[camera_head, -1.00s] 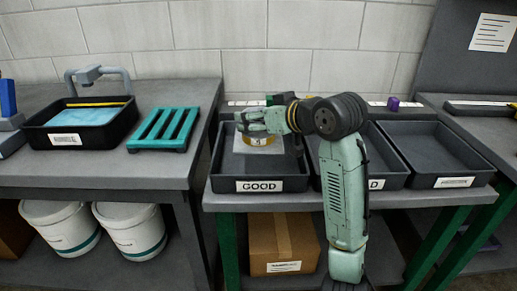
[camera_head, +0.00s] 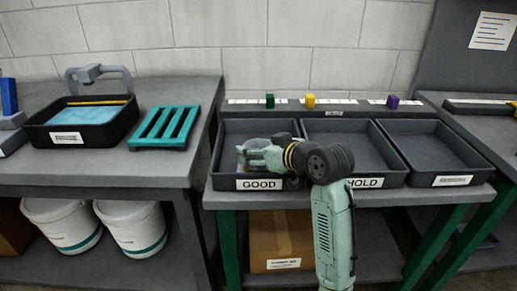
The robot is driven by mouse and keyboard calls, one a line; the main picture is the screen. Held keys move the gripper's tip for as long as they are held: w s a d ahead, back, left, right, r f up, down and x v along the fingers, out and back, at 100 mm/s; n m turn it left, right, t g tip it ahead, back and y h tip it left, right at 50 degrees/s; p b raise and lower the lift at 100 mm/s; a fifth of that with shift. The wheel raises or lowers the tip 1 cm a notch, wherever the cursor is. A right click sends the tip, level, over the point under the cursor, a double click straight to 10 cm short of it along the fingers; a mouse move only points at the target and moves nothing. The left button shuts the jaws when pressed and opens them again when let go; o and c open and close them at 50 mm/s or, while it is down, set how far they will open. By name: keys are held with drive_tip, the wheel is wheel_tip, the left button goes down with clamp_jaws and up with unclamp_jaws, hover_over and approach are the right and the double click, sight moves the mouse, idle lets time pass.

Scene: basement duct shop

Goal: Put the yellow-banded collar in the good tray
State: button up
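The good tray (camera_head: 229,134) is the left one of three dark trays, with a GOOD label on its front wall. My gripper (camera_head: 246,154) is low inside it, near the front, pointing left. A pale grey round piece, which looks like the collar (camera_head: 256,143), shows just behind and beside the fingers in the tray. My gripper hides much of it, and its yellow band is not clear. I cannot tell whether the fingers are shut on the collar or only beside it.
The HOLD tray (camera_head: 336,126) and the right tray (camera_head: 420,127) look empty. Green (camera_head: 270,101), yellow (camera_head: 310,101) and purple (camera_head: 392,102) pieces stand on the ledge behind. A teal rack (camera_head: 164,128) and a black basin (camera_head: 110,117) are on the left bench.

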drive_tip(key=shift+f, duration=0.15)
drive_tip(key=o, duration=1.3)
drive_tip(key=shift+r, duration=0.25)
drive_tip(key=b+v, duration=0.2)
drive_tip(key=v, duration=1)
drive_tip(key=shift+f, duration=0.15)
